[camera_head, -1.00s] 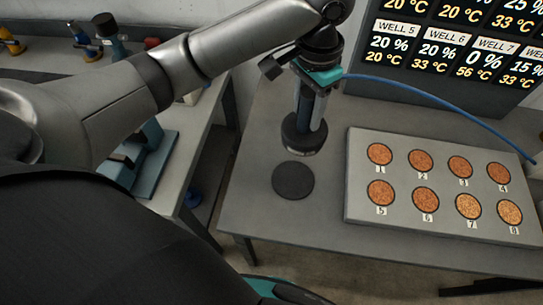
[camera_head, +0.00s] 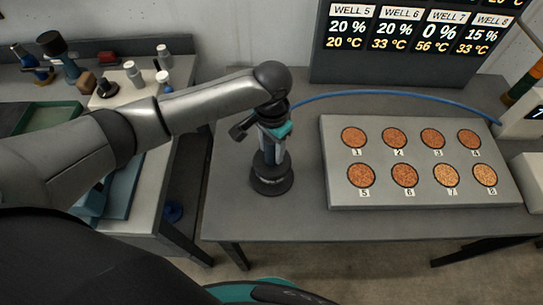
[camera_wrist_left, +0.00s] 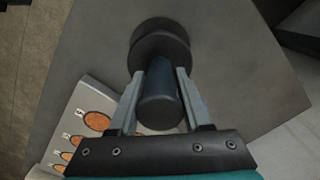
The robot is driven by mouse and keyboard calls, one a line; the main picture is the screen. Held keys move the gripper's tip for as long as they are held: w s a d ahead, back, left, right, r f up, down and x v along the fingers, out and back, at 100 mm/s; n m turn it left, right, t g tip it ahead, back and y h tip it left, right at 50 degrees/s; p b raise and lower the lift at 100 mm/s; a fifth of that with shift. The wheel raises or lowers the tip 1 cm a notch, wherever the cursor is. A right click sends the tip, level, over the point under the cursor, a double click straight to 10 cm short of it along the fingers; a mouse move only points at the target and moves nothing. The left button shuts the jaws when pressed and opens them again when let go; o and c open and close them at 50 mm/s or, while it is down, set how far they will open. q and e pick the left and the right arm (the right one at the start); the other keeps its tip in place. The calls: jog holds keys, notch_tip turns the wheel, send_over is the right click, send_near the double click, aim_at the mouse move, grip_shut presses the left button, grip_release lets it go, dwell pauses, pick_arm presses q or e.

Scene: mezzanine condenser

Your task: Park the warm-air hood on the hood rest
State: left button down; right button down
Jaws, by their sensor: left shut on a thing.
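The warm-air hood (camera_head: 271,172) is a dark, flared round head with a blue upright handle and a blue hose. My left gripper (camera_head: 270,148) is shut on its handle. In the left wrist view the gripper (camera_wrist_left: 157,82) has a finger on each side of the blue handle (camera_wrist_left: 160,100), with the dark hood head (camera_wrist_left: 160,42) beyond. The hood stands about upright over the dark round hood rest (camera_head: 271,191), which shows only as a rim below it. Whether they touch I cannot tell for sure. My right gripper is not in view.
A grey plate with numbered wells (camera_head: 420,200) lies to the right on the table (camera_head: 300,225). The blue hose (camera_head: 380,93) runs behind it. A display (camera_head: 420,60) stands at the back. A side bench (camera_head: 180,135) with bottles is at the left.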

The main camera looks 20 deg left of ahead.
aim_at(271, 158)
pick_arm(q)
jog(key=shift+f, duration=1.85)
jog(key=shift+f, duration=0.15)
jog(key=shift+c, duration=1.8)
grip_release()
notch_tip(271, 158, up, 12)
jog(key=shift+r+p, duration=0.15)
jog(key=shift+p, duration=0.5)
jog(key=shift+s, duration=0.15)
